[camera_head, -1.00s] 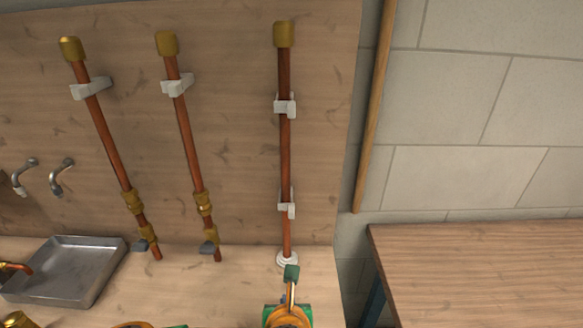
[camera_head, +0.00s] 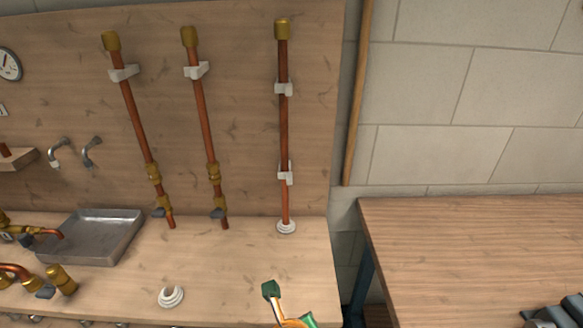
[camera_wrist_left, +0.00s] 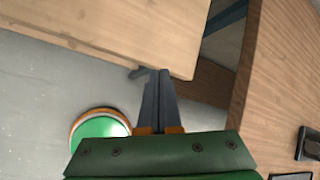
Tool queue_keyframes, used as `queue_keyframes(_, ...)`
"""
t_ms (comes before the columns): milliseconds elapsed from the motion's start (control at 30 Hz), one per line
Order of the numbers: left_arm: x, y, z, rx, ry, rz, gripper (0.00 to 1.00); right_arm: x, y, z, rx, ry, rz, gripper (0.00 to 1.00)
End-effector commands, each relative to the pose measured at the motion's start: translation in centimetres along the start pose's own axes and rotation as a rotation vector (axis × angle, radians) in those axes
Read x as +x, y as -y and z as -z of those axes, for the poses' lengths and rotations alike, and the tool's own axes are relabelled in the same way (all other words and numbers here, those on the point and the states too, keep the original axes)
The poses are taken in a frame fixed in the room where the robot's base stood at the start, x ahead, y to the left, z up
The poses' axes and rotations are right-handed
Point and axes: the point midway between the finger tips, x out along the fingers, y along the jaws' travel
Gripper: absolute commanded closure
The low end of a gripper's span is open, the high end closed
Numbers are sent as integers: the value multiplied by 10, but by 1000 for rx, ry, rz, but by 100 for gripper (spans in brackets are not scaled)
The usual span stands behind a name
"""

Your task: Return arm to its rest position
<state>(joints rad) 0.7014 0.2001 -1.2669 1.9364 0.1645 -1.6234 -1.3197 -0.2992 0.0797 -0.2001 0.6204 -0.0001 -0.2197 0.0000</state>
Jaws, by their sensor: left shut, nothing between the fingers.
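My left gripper (camera_wrist_left: 160,85) shows in the left wrist view with its dark fingers together and nothing between them. It points toward the front edge of the light wooden workbench (camera_wrist_left: 110,25), with grey floor showing below. In the head view a green and orange part of my own body (camera_head: 285,305) stands at the bottom centre, in front of the workbench. That view does not show which arm it belongs to, and no fingers can be made out there. My right gripper is not in view.
Several copper pipes, such as the right one (camera_head: 284,130), stand against the wooden back panel. A metal tray (camera_head: 90,240), brass fittings (camera_head: 60,280) and a white ring (camera_head: 171,297) are on the workbench. A second table (camera_head: 470,240) stands at right, past a gap.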

Motion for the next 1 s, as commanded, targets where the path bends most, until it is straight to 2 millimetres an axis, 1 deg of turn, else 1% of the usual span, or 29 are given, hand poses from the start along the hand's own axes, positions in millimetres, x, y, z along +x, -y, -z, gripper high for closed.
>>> queue_keyframes(33, -2, -1, 8, -91, -35, 9, 100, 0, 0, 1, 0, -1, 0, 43)
queue_keyframes(100, -6, -3, 18, -260, -86, 17, 100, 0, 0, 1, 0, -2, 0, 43)
queue_keyframes(167, -10, -6, 24, -427, -128, 17, 100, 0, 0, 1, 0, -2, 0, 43)
queue_keyframes(200, -12, -10, 27, -546, -153, 12, 100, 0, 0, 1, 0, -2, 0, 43)
queue_keyframes(267, -14, -18, 31, -734, -187, -4, 100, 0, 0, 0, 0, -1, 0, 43)
queue_keyframes(300, -16, -25, 33, -867, -204, -20, 100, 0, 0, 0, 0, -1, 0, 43)
queue_keyframes(367, -18, -38, 34, -1072, -219, -51, 100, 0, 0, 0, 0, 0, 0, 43)
queue_keyframes(400, -19, -50, 35, -1210, -221, -78, 100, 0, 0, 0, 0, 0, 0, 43)
queue_keyframes(467, -20, -70, 36, -1416, -211, -122, 100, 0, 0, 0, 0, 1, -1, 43)
queue_keyframes(500, -22, -85, 36, -1550, -193, -154, 100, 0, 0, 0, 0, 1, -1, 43)
queue_keyframes(567, -24, -109, 38, -1738, -155, -202, 100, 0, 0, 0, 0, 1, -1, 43)
queue_keyframes(600, -27, -126, 39, -1855, -120, -234, 100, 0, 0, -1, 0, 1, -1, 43)
queue_keyframes(667, -31, -152, 40, -2018, -53, -279, 100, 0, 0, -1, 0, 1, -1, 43)
queue_keyframes(700, -35, -170, 42, -2119, -3, -307, 100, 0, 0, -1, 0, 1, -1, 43)
queue_keyframes(767, -43, -196, 44, -2256, 81, -344, 100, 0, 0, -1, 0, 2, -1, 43)
queue_keyframes(800, -49, -213, 46, -2335, 141, -365, 100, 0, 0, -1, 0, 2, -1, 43)
queue_keyframes(867, -59, -238, 49, -2445, 239, -391, 100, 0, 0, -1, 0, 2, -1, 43)
queue_keyframes(1000, -20, -252, 65, -2446, 248, -427, 100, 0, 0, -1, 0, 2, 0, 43)
